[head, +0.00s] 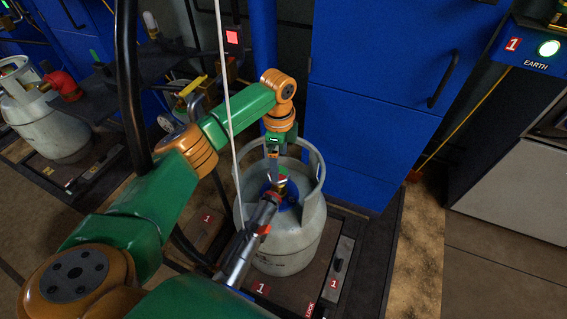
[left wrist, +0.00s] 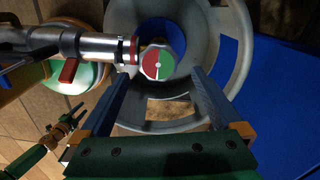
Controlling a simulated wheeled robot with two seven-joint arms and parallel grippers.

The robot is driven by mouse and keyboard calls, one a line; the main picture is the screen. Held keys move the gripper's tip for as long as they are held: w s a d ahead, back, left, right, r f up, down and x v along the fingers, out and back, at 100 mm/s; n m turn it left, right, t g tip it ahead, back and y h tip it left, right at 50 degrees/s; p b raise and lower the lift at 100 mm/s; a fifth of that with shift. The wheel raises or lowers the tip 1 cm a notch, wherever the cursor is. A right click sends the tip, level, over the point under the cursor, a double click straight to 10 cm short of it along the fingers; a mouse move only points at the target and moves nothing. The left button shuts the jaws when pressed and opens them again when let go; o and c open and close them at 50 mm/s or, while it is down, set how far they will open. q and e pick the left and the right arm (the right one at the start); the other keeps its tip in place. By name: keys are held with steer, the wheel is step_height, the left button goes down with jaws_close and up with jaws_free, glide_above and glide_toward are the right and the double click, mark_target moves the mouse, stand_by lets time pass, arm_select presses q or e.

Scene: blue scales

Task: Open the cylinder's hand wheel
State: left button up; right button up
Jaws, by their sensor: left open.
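The grey gas cylinder (head: 283,250) stands upright on the scale, with an open collar around its top. In the left wrist view its collar (left wrist: 243,50) fills the upper middle. The round hand wheel (left wrist: 157,62), half red and half green, shows just beyond the fingertips. A silver filling connector (left wrist: 95,45) with a red lever reaches the valve from the left; it also shows in the head view (head: 248,238). My left gripper (left wrist: 160,80) is open, pointing down into the collar, its fingers spread to either side of the wheel. I cannot tell whether they touch it.
A blue cabinet (head: 370,120) stands close behind the cylinder. A white hose (head: 227,90) hangs in front of it. Another grey cylinder (head: 45,125) stands on a scale at the left. A lever marked LOCK (head: 340,262) is right of the cylinder. Open floor lies at the right.

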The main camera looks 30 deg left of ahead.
arm_select(q)
steer(key=f, duration=0.3)
steer(key=shift+s+f+b, duration=0.15)
steer(key=shift+s+b, duration=0.1)
steer(key=shift+b, duration=0.1)
steer(key=shift+w+f, duration=0.1)
steer(key=shift+f, duration=0.4)
arm_select(e)
steer(key=shift+s+d+f, duration=0.1)
steer(key=shift+d+f, duration=0.45)
arm_select(q)
steer(key=shift+r, duration=0.1)
steer(key=shift+c, duration=0.2)
arm_select(e)
steer(key=shift+d, duration=0.1)
